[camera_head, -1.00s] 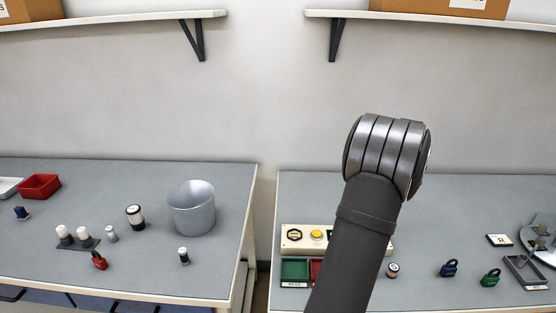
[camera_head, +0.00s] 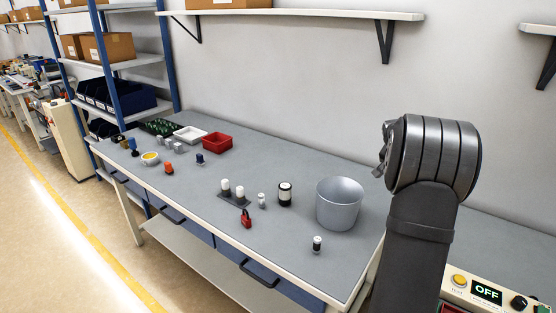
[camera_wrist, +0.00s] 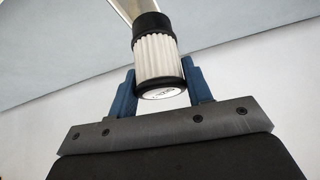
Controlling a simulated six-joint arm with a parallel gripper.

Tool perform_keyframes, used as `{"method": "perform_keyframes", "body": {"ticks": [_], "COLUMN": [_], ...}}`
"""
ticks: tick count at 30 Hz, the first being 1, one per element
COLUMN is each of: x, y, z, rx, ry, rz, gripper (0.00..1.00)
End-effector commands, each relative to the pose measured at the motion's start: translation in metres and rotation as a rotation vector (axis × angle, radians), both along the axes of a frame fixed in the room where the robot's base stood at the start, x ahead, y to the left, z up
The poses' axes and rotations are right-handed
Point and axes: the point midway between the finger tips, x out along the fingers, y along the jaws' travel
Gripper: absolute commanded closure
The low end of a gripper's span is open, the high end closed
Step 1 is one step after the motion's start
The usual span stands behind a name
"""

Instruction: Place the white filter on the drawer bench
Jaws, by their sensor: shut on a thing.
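The white filter (camera_wrist: 157,58), with pleated sides and black end bands, is held between the blue fingers of my gripper (camera_wrist: 158,72) in the wrist view. My gripper is shut on it. In the head view the filter is hidden, and only a grey edge of the wrist shows left of my arm. The drawer bench (camera_head: 190,198) has a grey top and blue drawers with dark handles, and it lies left of my arm.
A grey bucket (camera_head: 339,204) stands at the bench's right end. Near it are a black-and-white cylinder (camera_head: 285,194), a small cylinder (camera_head: 317,243) and a red padlock (camera_head: 246,218). A red tray (camera_head: 217,142) stands farther back.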

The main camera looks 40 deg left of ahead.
Motion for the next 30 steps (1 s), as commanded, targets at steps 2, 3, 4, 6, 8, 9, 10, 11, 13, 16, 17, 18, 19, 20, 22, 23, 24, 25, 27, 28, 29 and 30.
{"method": "perform_keyframes", "body": {"ticks": [2, 3, 4, 6, 8, 9, 10, 11, 13, 16, 17, 18, 19, 20, 22, 23, 24, 25, 27, 28, 29, 30], "x": [-0.014, -0.022, -0.028, -0.043, -0.058, -0.068, -0.076, -0.084, -0.1, -0.119, -0.123, -0.129, -0.133, -0.137, -0.145, -0.148, -0.151, -0.15, -0.149, -0.149, -0.149, -0.149], "y": [0.045, 0.066, 0.081, 0.116, 0.144, 0.163, 0.176, 0.189, 0.213, 0.239, 0.245, 0.253, 0.257, 0.262, 0.272, 0.276, 0.28, 0.277, 0.276, 0.276, 0.276, 0.276], "z": [0.001, 0.001, 0.002, 0.002, 0.003, 0.003, 0.003, 0.004, 0.004, 0.005, 0.005, 0.005, 0.005, 0.005, 0.006, 0.006, 0.004, -0.005, -0.016, -0.02, -0.023, -0.031], "rx": [0.0, 0.0, -0.001, 0.001, 0.0, 0.0, 0.0, 0.001, 0.001, 0.0, 0.001, 0.001, 0.0, 0.001, 0.001, 0.001, 0.0, -0.003, -0.002, -0.001, -0.001, -0.001], "ry": [0.0, 0.0, -0.001, -0.001, 0.0, 0.0, 0.0, 0.0, -0.001, 0.0, 0.0, 0.0, 0.0, 0.0, 0.0, 0.0, 0.0, 0.002, 0.003, 0.003, 0.002, 0.003], "rz": [0.04, 0.056, 0.07, 0.098, 0.122, 0.138, 0.15, 0.161, 0.184, 0.207, 0.212, 0.221, 0.225, 0.23, 0.239, 0.242, 0.247, 0.244, 0.243, 0.243, 0.242, 0.243], "gripper": [0.77, 0.77, 0.77, 0.77, 0.77, 0.77, 0.77, 0.77, 0.77, 0.77, 0.77, 0.77, 0.77, 0.77, 0.77, 0.77, 0.77, 0.77, 0.77, 0.77, 0.77, 0.77]}}
